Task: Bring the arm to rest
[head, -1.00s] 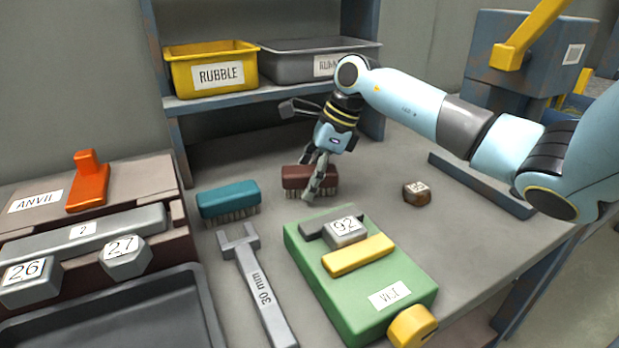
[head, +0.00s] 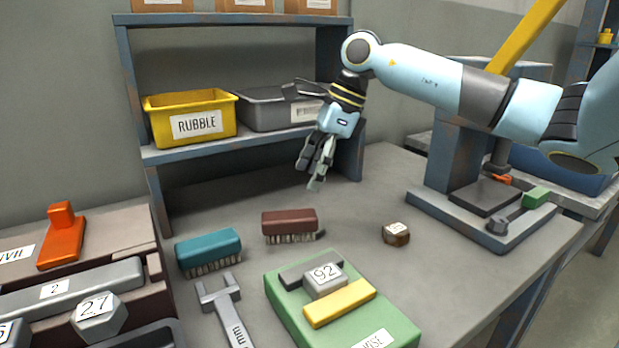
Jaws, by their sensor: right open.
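My right gripper (head: 317,163) hangs above the bench, its fingers pointing down and apart, holding nothing. It is above and a little right of the maroon brush (head: 290,222) and clear of it. The right arm (head: 430,80) comes in from the right, its forearm high over the bench. My left gripper is not in view.
A blue shelf (head: 240,145) with a yellow RUBBLE bin (head: 190,118) and a grey bin (head: 270,110) stands behind the gripper. A teal brush (head: 208,250), small brown block (head: 396,235), green vise (head: 340,330) and press (head: 480,200) share the bench.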

